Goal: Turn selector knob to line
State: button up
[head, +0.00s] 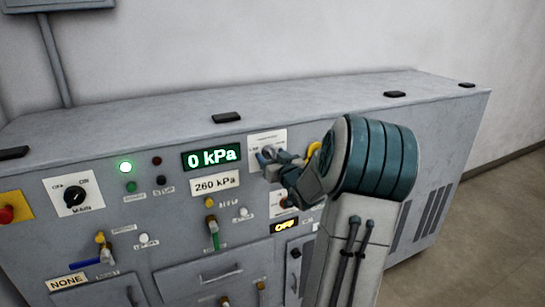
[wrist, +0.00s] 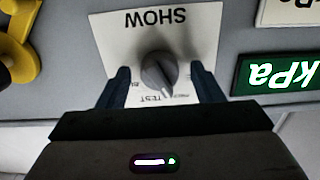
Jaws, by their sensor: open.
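The grey selector knob (wrist: 158,73) sits on a white plate (wrist: 118,42) marked SHOW, which appears upside down in the wrist view. Its ridge slants toward the lower right there, near small printing that includes TEST; the exact setting is hard to read. I cannot make out a line mark in the wrist view. In the head view the knob (head: 267,153) is at the panel's upper middle. My gripper (wrist: 161,70) is open, one finger on each side of the knob, with gaps showing. It also shows in the head view (head: 277,163), partly hidden by my wrist.
A green display (head: 211,157) reads 0 kPa, left of the knob, above a 260 kPa label (head: 215,182). A yellow handle (wrist: 20,45) is near the knob's plate. An orange OFF display (head: 285,226) and another small plate (head: 284,203) are below. The MAIN switch (head: 74,196) is far left.

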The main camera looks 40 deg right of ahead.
jog(key=c, duration=1)
jog(key=shift+o, duration=0.2)
jog(key=shift+f+n+b, duration=0.15)
jog(key=shift+n+b, duration=0.15)
jog(key=shift+b, duration=0.2)
jog(key=shift+f+n+b, duration=0.1)
jog(key=shift+n+b, duration=0.4)
jog(key=shift+b, duration=0.3)
jog(key=n+b, duration=0.2)
jog(key=b, duration=0.1)
jog(key=shift+f, duration=0.1)
jog(key=n+b, duration=0.3)
jog(key=b, duration=0.1)
jog(key=shift+r+n+b, duration=0.25)
jog(key=shift+n+b, duration=0.75)
jog(key=shift+n, duration=0.2)
